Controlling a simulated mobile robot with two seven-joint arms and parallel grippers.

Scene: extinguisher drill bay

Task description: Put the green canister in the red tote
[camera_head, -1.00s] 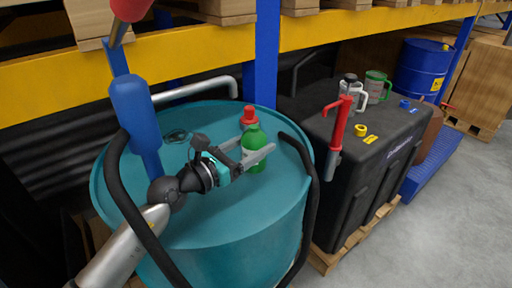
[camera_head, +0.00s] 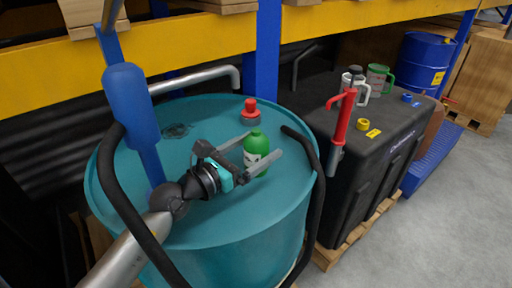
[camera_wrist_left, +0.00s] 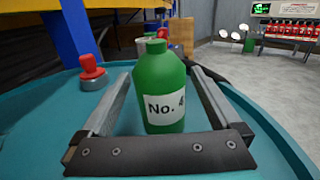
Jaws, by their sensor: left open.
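The green canister (camera_head: 256,152) stands upright on the teal drum lid in the head view. My left gripper (camera_head: 264,143) is open, with one finger on each side of the canister. In the wrist view, gaps show between the canister and both fingers. No red tote can be made out. My right gripper is not in view.
The teal drum (camera_head: 215,235) carries a red-capped fitting (camera_head: 250,112) behind the canister. Black hoses and a blue pump (camera_head: 128,95) flank the drum. A black tank (camera_head: 350,190) with jugs and a red pump (camera_head: 342,120) stands at right. Grey floor is clear at far right.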

